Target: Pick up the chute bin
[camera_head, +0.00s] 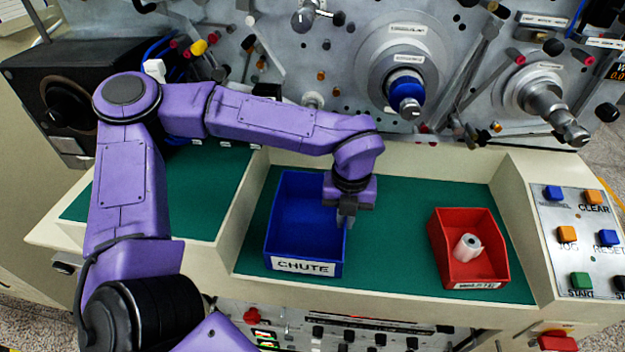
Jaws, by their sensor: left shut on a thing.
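The chute bin (300,225) is an open blue box with a white label reading CHUTE on its front. It stands upright on the green mat in the middle of the bench and looks empty. My left gripper (345,218) reaches over from above and is shut on the bin's right side wall. The fingertips partly hide that wall. My right gripper is not in view.
A red bin (470,270) with a small white roll (467,247) inside stands to the right on the green mat (390,240). A button panel (583,240) is at the far right. The machine face with spindles (405,85) rises behind.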

